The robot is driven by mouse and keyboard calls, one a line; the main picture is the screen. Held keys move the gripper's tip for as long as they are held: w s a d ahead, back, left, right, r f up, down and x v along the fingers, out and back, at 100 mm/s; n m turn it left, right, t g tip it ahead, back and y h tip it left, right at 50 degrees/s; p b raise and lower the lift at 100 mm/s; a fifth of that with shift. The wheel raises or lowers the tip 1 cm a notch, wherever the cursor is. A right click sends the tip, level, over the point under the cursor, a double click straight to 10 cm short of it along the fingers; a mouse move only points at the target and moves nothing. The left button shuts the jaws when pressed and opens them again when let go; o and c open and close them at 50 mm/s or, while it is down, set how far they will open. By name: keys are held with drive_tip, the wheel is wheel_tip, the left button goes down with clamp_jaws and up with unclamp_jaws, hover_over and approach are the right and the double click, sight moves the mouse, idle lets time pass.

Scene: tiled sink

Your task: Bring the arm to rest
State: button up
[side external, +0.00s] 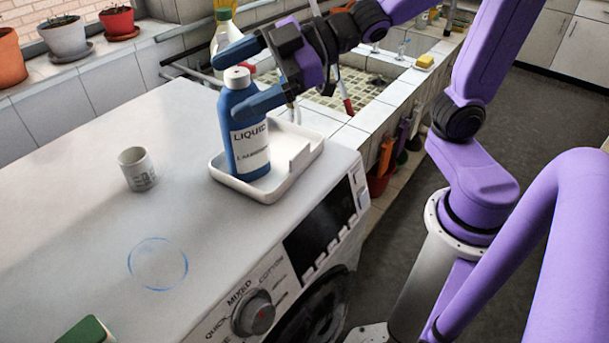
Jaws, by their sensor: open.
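My gripper (243,74) is at the upper middle, its two blue fingers spread to either side of the top of a blue bottle (246,140). The bottle has a white cap and a white label reading "LIQUID". It stands upright in a white tray (302,163) on top of the washing machine (190,230). I cannot tell whether either finger touches the bottle. My purple arm comes in from the right.
A small grey-white cup (137,169) stands left of the tray. A blue ring (158,264) marks the machine top, with a green object (88,331) at its front edge. The tiled sink (365,88) lies behind.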

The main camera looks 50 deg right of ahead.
drive_tip(key=s+d+f+m+g+h, duration=0.3)
drive_tip(key=s+d+f+g+h, duration=0.5)
drive_tip(key=s, duration=1)
drive_tip(key=d+f+h, duration=0.3)
drive_tip(key=d+f, duration=0.3)
drive_tip(key=f, duration=0.1)
drive_tip(key=shift+f, duration=0.15)
drive_tip(key=shift+d, duration=0.1)
